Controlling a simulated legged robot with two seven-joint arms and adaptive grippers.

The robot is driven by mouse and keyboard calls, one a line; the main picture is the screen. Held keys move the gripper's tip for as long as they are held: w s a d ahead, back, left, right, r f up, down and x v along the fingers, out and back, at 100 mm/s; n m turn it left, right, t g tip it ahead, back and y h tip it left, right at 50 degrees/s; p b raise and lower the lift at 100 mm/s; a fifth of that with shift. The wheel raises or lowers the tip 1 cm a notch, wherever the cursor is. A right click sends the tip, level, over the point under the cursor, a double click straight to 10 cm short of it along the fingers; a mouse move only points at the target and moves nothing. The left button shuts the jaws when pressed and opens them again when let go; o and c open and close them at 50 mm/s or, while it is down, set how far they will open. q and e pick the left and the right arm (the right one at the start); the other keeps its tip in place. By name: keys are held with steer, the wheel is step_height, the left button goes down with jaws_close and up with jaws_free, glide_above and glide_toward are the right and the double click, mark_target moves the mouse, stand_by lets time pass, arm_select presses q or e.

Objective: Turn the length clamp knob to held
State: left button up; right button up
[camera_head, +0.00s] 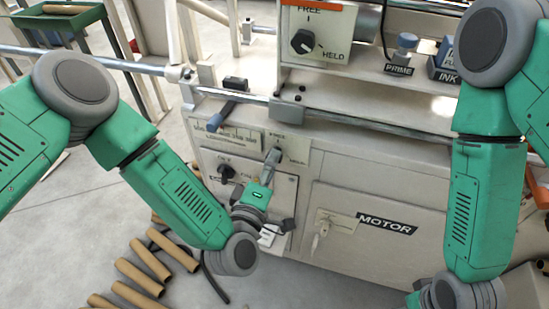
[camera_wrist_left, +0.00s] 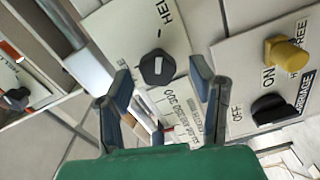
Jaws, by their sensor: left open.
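A black knob (camera_wrist_left: 157,67) on a pale plate marked HELD shows in the left wrist view, just beyond the open fingers of my left gripper (camera_wrist_left: 161,82). No contact with it is visible. In the head view my left gripper (camera_head: 268,163) is at the cabinet front and largely hides this knob and its plate. Another black knob (camera_head: 303,41) sits on an orange-edged panel marked FREE and HELD, higher up. I cannot read a length clamp label on either. My right gripper is out of view.
A dark OFF/ON knob (camera_head: 227,172) is beside my left gripper; a yellow knob (camera_wrist_left: 287,53) also shows in the left wrist view. A blue-handled lever (camera_head: 221,117) sticks out above. The MOTOR panel (camera_head: 372,251) is to the right. Cardboard tubes (camera_head: 151,252) lie on the floor.

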arm_select(q)
steer(key=v, duration=0.9)
steer(key=shift+s, duration=0.15)
steer(key=s+a+f+m+g, duration=0.3)
steer(key=f+m+g, duration=0.1)
steer(key=f, duration=0.2)
steer(key=s+a+f+m+g, duration=0.3)
steer(key=a+f+m+g, duration=0.1)
steer(key=f+m+g, duration=0.15)
steer(key=s+a+f+m+g+y, duration=0.1)
steer(key=s+a+g+y, duration=0.1)
steer(key=s+a, duration=0.4)
steer(key=s+a+f+m+g+y, duration=0.2)
steer(key=s+a+g, duration=0.3)
steer(key=a, duration=0.6)
steer(key=shift+s+a+f+y, duration=0.25)
steer(key=shift+s+a+y, duration=0.05)
steer(key=shift+s+y, duration=0.55)
steer(key=shift+w, duration=0.1)
